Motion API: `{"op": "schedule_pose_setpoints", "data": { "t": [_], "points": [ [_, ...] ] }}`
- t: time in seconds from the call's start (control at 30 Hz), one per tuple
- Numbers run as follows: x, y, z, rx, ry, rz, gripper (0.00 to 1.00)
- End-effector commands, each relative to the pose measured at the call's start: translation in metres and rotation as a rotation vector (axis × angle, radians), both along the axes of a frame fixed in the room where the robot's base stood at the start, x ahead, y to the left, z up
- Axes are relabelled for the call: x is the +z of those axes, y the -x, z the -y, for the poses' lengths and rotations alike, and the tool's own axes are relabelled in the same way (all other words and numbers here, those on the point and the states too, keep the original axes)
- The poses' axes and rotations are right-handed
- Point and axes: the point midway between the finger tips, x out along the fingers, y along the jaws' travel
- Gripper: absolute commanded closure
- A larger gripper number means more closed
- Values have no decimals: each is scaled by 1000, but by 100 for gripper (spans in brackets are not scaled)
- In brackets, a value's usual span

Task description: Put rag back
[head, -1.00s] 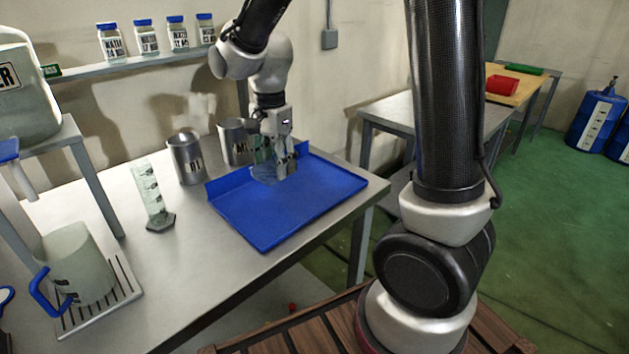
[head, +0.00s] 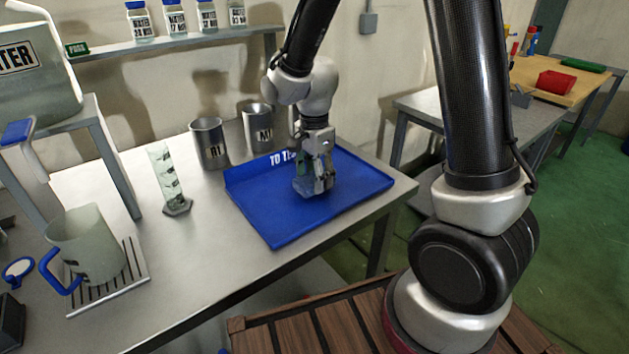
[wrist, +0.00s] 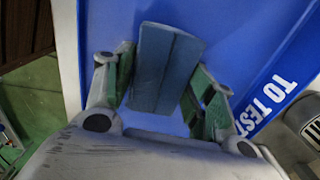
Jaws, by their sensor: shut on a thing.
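The rag (wrist: 165,65) is a folded grey-blue cloth between the two green-padded fingers of my gripper (wrist: 163,80) in the wrist view. My gripper (head: 318,183) is shut on it. In the head view the gripper points down over the blue tray (head: 275,228), and the rag (head: 303,187) is a small dull-blue patch at the fingertips, partly hidden by them. The tray lies on the steel table and carries white lettering that starts "TO TE"; the wrist view shows the lettering on its rim (wrist: 270,100). I cannot tell whether the rag touches the tray floor.
Two labelled metal beakers (head: 208,143) (head: 258,127) stand behind the tray. A graduated cylinder (head: 168,180) stands to its left. A jug with a blue handle (head: 88,245) sits on a slatted rack at the left. The table (head: 200,262) is bare in front of the cylinder.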

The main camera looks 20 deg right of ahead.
Motion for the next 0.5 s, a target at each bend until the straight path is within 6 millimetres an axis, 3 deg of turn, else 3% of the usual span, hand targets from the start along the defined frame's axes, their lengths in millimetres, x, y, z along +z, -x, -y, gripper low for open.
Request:
{"op": "schedule_pose_setpoints", "data": {
  "t": [0.13, 0.5],
  "points": [
    [-15, 0, 0, 0, 0, -1, 68],
    [-19, 0, 0, 0, 0, 0, 68]
  ]
}}
